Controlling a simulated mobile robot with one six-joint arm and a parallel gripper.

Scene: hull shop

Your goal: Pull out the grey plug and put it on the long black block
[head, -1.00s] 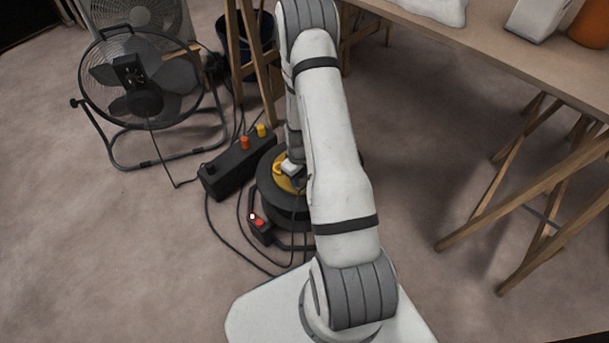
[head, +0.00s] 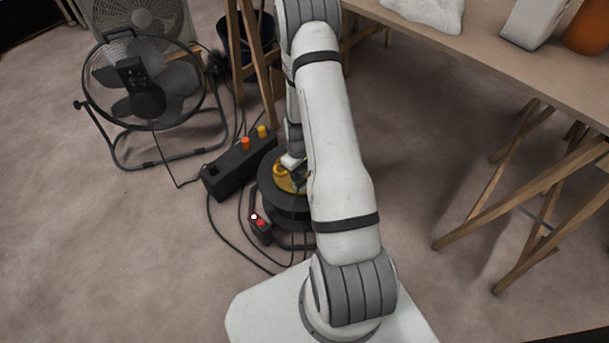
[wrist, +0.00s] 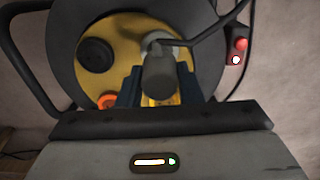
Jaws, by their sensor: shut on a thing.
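The grey plug (wrist: 160,76) is between the two dark blue fingers of my gripper (wrist: 160,92) in the wrist view, with its grey cable running off to the upper right. My gripper is shut on it, over the yellow face (wrist: 122,62) of a cable reel. I cannot tell whether the plug still sits in its socket. The long black block (head: 222,181) lies on the floor left of the reel in the head view. An orange plug (head: 245,143) and a yellow plug (head: 262,131) stand at its far end; its near end looks bare. My arm partly hides the reel.
The reel (head: 268,195) has a black cap (wrist: 95,55) and an orange plug (wrist: 107,100) on its face. A small box with red lights (head: 259,222) and loose cables lie beside it. A fan (head: 143,85) and a wooden table (head: 500,60) flank the area.

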